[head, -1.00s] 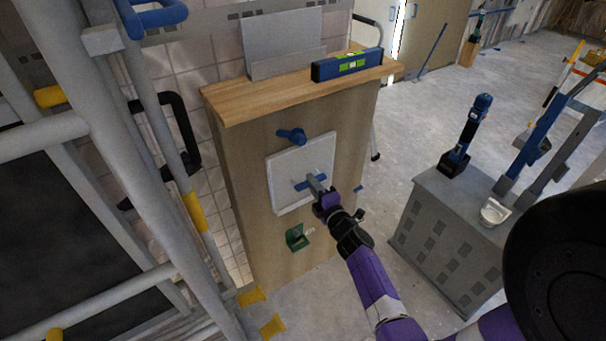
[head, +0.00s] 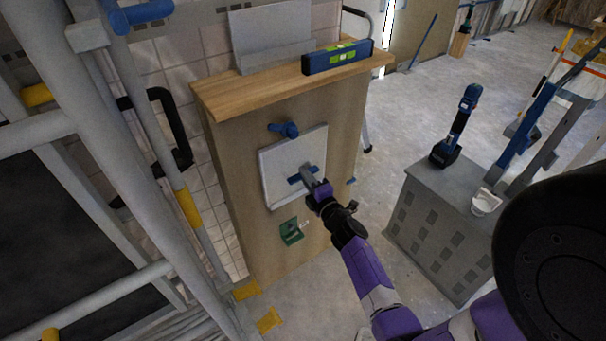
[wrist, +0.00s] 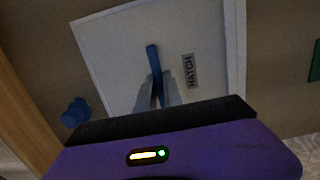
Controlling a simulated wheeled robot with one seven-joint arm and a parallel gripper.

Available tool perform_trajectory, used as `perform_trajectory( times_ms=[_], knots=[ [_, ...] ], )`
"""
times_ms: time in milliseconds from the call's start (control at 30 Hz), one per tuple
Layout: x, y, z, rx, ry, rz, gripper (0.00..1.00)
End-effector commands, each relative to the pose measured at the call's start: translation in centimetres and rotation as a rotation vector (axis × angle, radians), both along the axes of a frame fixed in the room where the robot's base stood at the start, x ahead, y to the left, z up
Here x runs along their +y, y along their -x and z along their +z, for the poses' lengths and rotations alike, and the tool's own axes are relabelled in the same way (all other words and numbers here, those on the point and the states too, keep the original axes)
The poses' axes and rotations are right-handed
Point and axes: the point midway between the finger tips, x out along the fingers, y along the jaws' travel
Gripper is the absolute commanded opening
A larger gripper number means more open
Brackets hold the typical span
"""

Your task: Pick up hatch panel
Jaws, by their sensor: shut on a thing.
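The hatch panel (head: 285,158) is a white square plate against the front of a wooden cabinet, with a blue bar handle (head: 296,180) in its middle. In the wrist view the panel (wrist: 120,50) carries a "HATCH" label, and its handle (wrist: 152,58) runs between my fingers. My gripper (head: 310,175) is shut on that handle. In the wrist view my gripper (wrist: 158,92) hides the lower part of the panel. I cannot tell whether the panel touches the cabinet face. A blue knob (head: 284,130) sits just above the panel's top edge.
The wooden cabinet (head: 240,200) has a green bracket (head: 291,231) below the panel. A blue spirit level (head: 338,57) lies on its top. Grey scaffold tubes (head: 130,130) stand close at left. A grey box (head: 440,215) bearing a drill (head: 457,125) stands at right, with floor between.

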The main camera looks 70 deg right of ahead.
Motion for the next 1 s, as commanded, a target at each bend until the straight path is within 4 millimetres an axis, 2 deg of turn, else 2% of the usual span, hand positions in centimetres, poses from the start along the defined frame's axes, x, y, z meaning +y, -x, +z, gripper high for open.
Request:
perform_trajectory(
  times_ms=[33, 267, 300, 467, 800, 1000],
  knots=[
    [0.0, -0.1, 1.0, -0.005, 0.005, 0.002, 0.00],
    [0.0, -0.1, 4.1, -0.006, 0.006, 0.002, 0.00],
    [0.4, 0.6, 3.3, -0.003, 0.002, 0.001, 0.00],
    [2.1, 2.6, 3.3, -0.004, 0.003, 0.001, 0.00],
    [7.2, 9.0, 3.1, -0.002, 0.003, 0.001, 0.00],
    [9.5, 11.8, 3.2, -0.003, 0.004, 0.001, 0.00]
  ],
)
